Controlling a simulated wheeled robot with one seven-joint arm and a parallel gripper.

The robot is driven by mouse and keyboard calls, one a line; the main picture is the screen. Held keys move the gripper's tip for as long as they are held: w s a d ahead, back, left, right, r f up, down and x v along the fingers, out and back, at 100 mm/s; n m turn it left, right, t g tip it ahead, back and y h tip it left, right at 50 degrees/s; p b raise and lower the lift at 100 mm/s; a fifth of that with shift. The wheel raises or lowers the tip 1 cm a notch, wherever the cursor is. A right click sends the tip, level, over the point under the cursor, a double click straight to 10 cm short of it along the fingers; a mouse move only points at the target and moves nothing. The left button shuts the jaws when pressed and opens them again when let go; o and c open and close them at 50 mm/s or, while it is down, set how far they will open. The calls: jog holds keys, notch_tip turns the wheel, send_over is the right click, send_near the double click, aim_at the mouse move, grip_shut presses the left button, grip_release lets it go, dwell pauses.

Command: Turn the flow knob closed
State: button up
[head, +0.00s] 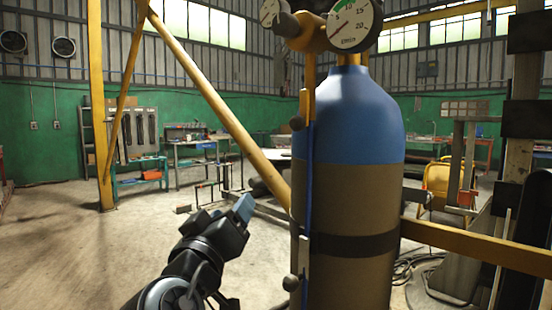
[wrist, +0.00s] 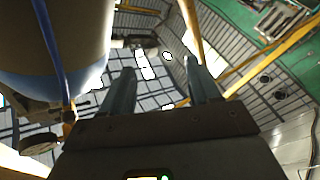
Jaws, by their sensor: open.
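The gas cylinder (head: 350,220), tan with a blue shoulder, stands upright right of centre in the head view. The regulator (head: 312,32) on top carries a dark, stubby knob (head: 284,25) on its left side and two dial gauges; I cannot tell for sure that this is the flow knob. My gripper (head: 243,207) is left of the cylinder, well below the regulator. In the wrist view my gripper (wrist: 162,72) is open, with nothing between its fingers. The cylinder (wrist: 55,40) fills the upper left there, and a dark round part (wrist: 38,143) shows below it.
A blue hose (head: 308,180) runs down the cylinder's left side. Open floor (head: 70,250) spreads to the left.

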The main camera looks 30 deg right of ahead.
notch_tip(320, 180, up, 18)
jog(key=s+a+m+g+h, duration=0.25)
jog(key=m+g+h, duration=0.25)
jog(key=m, duration=0.3)
jog(key=m+g+b, duration=0.2)
jog(key=m+g, duration=0.3)
jog(key=m, duration=0.1)
send_near(279, 25)
jog(key=d, duration=0.2)
jog(key=shift+w+p+x, duration=0.15)
jog(key=shift+p+x, duration=0.05)
jog(key=shift+x, duration=1.7)
jog(key=shift+w+p+x, duration=0.15)
jog(key=shift+p+x, duration=0.05)
jog(key=shift+x, duration=1.7)
jog(key=shift+a, duration=0.1)
jog(key=c, duration=1)
